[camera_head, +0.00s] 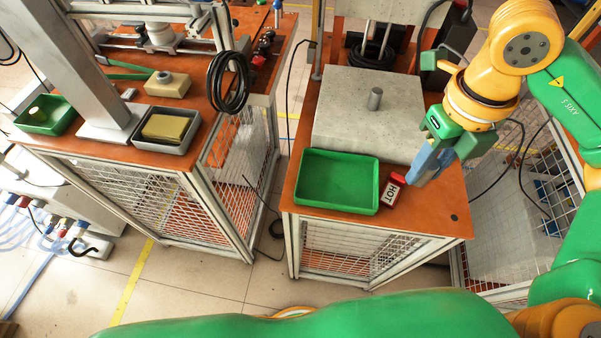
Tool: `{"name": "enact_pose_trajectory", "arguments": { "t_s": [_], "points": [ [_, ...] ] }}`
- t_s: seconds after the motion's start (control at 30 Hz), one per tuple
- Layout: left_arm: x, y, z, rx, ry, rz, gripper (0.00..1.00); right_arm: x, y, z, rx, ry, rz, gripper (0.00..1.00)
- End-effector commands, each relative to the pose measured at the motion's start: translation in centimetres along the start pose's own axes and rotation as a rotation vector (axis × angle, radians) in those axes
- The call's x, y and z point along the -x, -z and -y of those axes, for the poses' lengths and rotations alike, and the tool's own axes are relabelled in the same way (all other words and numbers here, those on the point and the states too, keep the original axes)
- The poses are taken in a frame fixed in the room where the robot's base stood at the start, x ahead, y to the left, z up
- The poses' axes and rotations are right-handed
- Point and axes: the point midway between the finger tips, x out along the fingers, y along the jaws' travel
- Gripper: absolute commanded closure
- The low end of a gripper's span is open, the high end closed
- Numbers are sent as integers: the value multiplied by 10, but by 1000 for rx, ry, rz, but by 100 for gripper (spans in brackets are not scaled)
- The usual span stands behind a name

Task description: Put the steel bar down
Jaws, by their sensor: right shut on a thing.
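My right gripper (428,163) reaches in from the right with its blue fingers angled down to the lower left. It is shut on the steel bar, which the fingers hide almost wholly. I cannot tell the exact height above the table. A green tray (338,181), empty, lies to the left of the sign. My left gripper is not in view.

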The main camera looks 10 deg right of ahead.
Motion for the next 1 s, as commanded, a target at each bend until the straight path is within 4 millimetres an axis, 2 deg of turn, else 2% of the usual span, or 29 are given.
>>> {"name": "enact_pose_trajectory", "arguments": {
  "t_s": [0.13, 0.27, 0.33, 0.5, 0.67, 0.8, 1.0],
  "points": [
    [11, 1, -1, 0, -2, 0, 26, -6, -14, -16, -1, 0, -4, 100],
    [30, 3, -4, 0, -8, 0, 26, -21, -45, -47, 1, -1, -6, 100],
    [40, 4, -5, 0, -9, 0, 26, -32, -62, -65, 1, -1, -6, 100],
    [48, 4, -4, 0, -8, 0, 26, -76, -86, -88, -3, 1, -5, 100],
    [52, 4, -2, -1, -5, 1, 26, -97, -98, -98, -4, 2, -2, 100],
    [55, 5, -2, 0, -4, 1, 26, -124, -99, -99, -6, 1, -3, 100],
    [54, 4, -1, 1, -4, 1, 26, -130, -99, -99, -3, 1, 1, 100]
  ]
}}
